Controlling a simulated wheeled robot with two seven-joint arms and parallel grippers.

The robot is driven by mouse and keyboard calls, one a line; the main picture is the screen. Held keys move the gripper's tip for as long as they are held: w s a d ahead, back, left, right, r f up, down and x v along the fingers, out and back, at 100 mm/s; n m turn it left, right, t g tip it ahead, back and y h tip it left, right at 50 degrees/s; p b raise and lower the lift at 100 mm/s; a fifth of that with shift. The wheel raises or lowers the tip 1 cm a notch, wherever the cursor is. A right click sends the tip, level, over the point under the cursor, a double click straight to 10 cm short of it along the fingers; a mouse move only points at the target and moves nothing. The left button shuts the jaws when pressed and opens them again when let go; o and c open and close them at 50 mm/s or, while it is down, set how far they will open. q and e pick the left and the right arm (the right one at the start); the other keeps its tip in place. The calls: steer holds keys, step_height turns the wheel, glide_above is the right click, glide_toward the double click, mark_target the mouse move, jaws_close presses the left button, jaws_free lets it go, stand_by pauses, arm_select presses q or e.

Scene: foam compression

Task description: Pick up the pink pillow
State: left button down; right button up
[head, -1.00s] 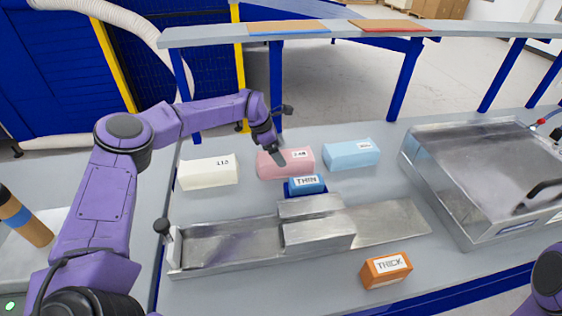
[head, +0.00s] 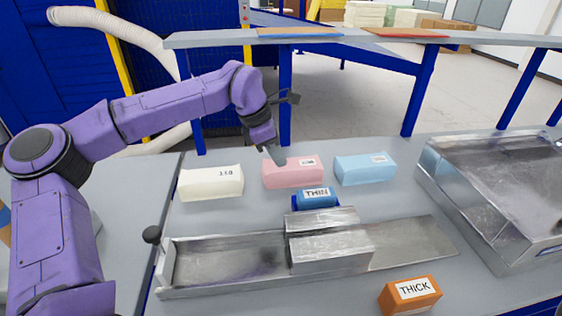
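The pink pillow (head: 293,173) is a soft pink block with a small white label. It lies on the grey table between a white block (head: 211,183) and a light blue block (head: 365,169). My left gripper (head: 284,127) is above and behind the pink pillow's left half. Its fingers look spread apart with nothing between them. The lower fingertip shows just at the pillow's top back edge; I cannot tell whether it touches. My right gripper is not in view.
A blue block marked THIN (head: 317,198) sits just in front of the pink pillow, beside a metal fixture (head: 330,253). An orange block marked THICK (head: 409,294) lies front right. A large metal box (head: 500,190) stands at right. A raised shelf (head: 350,42) runs behind.

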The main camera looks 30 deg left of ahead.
arm_select(q)
steer(key=shift+s+d+r, duration=0.2)
steer(key=shift+s+r, duration=0.1)
steer(key=shift+s, duration=0.25)
steer(key=shift+s+d+r, duration=0.15)
steer(key=shift+s+r, duration=0.15)
steer(key=shift+s, duration=0.25)
steer(key=c, duration=1.4)
jaws_free()
steer(key=shift+w, duration=0.1)
steer(key=o, duration=1)
